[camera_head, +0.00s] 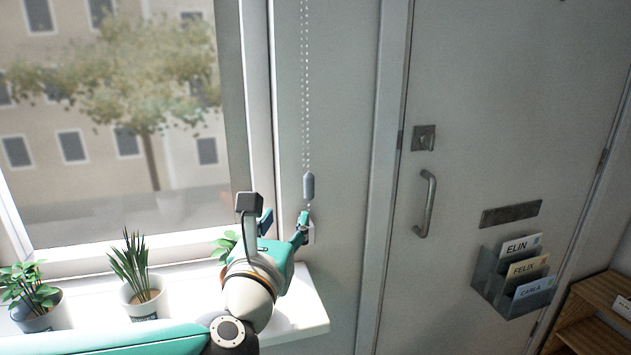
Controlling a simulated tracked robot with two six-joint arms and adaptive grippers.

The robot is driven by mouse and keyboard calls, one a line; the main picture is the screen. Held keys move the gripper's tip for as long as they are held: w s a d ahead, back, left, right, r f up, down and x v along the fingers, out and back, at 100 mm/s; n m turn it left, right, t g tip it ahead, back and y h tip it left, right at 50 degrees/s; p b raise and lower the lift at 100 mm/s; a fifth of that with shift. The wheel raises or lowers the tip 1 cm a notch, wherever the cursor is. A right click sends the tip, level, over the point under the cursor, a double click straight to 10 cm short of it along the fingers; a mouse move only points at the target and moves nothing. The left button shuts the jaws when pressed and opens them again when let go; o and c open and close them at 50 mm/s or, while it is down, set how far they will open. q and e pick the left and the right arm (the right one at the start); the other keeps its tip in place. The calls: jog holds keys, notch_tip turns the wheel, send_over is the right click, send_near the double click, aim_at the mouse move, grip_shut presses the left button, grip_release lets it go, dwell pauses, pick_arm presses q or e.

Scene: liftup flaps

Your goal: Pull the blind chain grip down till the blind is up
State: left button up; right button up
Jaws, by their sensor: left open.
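The blind chain (305,90) hangs down the grey wall strip between window and door. The chain grip (308,186), a small grey capsule, is at its lower part and hangs upright. My left gripper (286,222) is open, just below and to the left of the chain grip. One finger shows close under the grip, and the jaws hold nothing that I can see. Whether that finger touches the chain, I cannot tell. The blind itself is not in view; the visible window pane (110,110) is uncovered. My right gripper is not in view.
Potted plants (145,290) stand on the white window sill (305,310), partly behind my left arm. A door with a handle (426,203) is on the right, with a letter holder (513,280) on it. A wooden shelf (595,310) stands at the lower right.

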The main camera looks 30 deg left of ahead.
aim_at(308, 187)
pick_arm(q)
jog(key=x, duration=0.5)
jog(key=p+x, duration=0.1)
jog(key=x, duration=0.4)
jog(key=d+x, duration=0.1)
jog(key=x, duration=0.4)
jog(key=shift+w+a+f+p, duration=0.15)
jog(key=shift+w+p, duration=0.2)
jog(key=shift+w, duration=0.2)
grip_shut()
